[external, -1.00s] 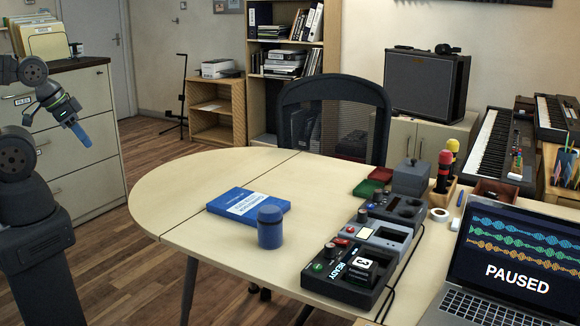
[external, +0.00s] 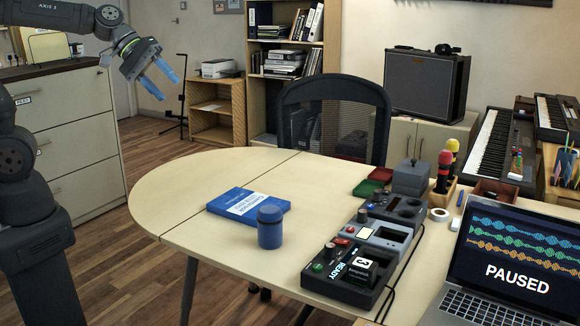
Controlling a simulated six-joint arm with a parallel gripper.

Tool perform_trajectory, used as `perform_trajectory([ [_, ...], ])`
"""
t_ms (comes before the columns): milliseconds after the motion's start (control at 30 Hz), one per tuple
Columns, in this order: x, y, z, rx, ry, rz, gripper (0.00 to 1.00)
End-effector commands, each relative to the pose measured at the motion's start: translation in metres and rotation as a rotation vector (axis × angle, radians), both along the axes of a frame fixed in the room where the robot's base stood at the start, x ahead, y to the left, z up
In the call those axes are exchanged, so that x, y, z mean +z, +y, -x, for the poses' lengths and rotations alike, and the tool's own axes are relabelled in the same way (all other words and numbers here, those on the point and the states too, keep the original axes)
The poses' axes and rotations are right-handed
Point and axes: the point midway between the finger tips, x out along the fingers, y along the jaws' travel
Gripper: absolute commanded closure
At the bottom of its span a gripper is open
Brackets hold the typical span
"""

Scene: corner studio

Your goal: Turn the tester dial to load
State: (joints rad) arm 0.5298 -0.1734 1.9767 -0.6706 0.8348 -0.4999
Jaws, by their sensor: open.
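My gripper (external: 165,84) is open and empty, with two blue fingers apart. It is raised at the upper left, in front of the filing cabinet, far from the devices on the table. A row of dark and grey devices stands at the table's right side.
A blue lidded jar (external: 270,230) and a blue book (external: 246,205) lie left of the devices on the table (external: 200,190). A laptop (external: 515,265) reading PAUSED is at the right front. A dark chair (external: 335,110) stands behind. The table's left part is clear.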

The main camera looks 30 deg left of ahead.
Motion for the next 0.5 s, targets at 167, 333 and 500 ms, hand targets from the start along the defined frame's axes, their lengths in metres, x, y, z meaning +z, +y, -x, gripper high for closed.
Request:
perform_trajectory([
  [167, 0.005, -0.060, -0.043, 0.148, 0.198, 0.163, 0.54],
  [333, 0.002, -0.114, -0.084, 0.300, 0.401, 0.308, 0.54],
  [500, -0.012, -0.166, -0.125, 0.459, 0.615, 0.439, 0.54],
])
